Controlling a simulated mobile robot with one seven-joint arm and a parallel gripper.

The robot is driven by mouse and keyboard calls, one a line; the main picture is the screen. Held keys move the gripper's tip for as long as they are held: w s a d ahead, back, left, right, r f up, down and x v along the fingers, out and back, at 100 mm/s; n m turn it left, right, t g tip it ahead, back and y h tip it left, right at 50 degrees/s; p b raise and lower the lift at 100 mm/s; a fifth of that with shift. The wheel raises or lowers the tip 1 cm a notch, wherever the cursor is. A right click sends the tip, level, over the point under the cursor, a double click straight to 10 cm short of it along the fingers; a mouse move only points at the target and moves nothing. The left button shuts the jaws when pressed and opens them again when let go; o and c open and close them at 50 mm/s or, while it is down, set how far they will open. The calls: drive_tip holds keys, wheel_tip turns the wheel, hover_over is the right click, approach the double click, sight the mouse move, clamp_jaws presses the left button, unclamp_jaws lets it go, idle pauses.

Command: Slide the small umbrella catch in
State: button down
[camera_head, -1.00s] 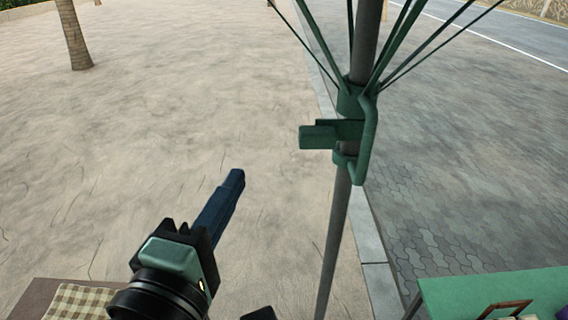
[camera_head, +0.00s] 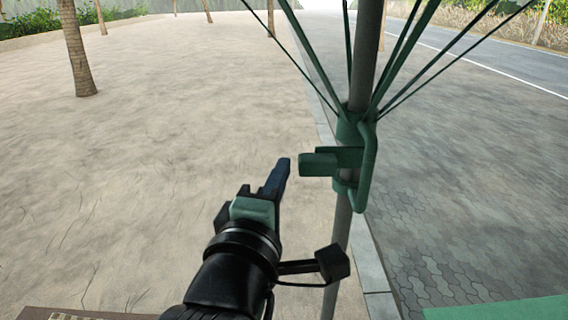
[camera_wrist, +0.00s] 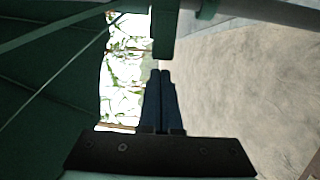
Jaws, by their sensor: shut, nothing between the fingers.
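The small umbrella catch (camera_head: 318,165) is a green block that sticks out to the left from the green runner (camera_head: 368,150) on the grey umbrella pole (camera_head: 340,235). My gripper (camera_head: 284,166) is shut and empty, its dark blue fingers just left of the catch's outer end in the head view. In the wrist view the closed fingertips (camera_wrist: 160,76) point at a green block, likely the catch (camera_wrist: 163,38), with its end very near the tips.
Thin green umbrella ribs (camera_head: 305,55) fan upward from the runner. A green table edge (camera_head: 500,309) lies at the bottom right.

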sight(311, 170)
drive_tip(key=shift+d, duration=0.25)
drive_tip(key=d+p, duration=0.1)
drive_tip(key=d, duration=0.1)
drive_tip(key=shift+d, duration=0.4)
drive_tip(key=shift+d+p, duration=0.3)
drive_tip(key=shift+d, duration=0.15)
drive_tip(key=shift+w+a, duration=0.1)
drive_tip(key=shift+a, duration=0.05)
